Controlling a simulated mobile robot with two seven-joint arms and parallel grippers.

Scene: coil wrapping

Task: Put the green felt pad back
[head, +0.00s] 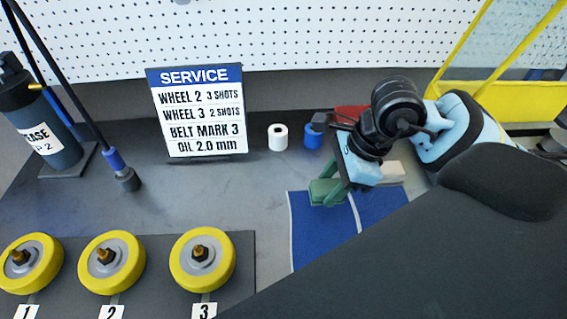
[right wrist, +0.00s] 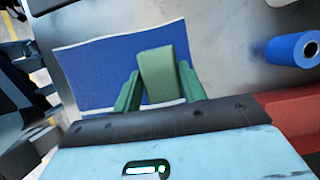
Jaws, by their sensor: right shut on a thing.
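My right gripper (head: 331,188) is shut on the green felt pad (head: 320,193), a small block-like piece. In the right wrist view the pad (right wrist: 163,70) sits between the two green fingers of the gripper (right wrist: 160,88), its far end sticking out past them. The pad is over the blue mat (head: 305,235), near its back left part in the head view. The mat (right wrist: 88,72) has a pale edge and lies behind the pad in the right wrist view. I cannot tell whether the pad touches the mat. My left gripper is not in view.
A white roll (head: 278,137) and a blue roll (head: 312,136) stand behind the mat. A red object (head: 350,112) and a pale block (head: 391,174) are close to my right gripper. A service sign (head: 200,112) and yellow wheels (head: 202,262) stand left. The grey bench between is clear.

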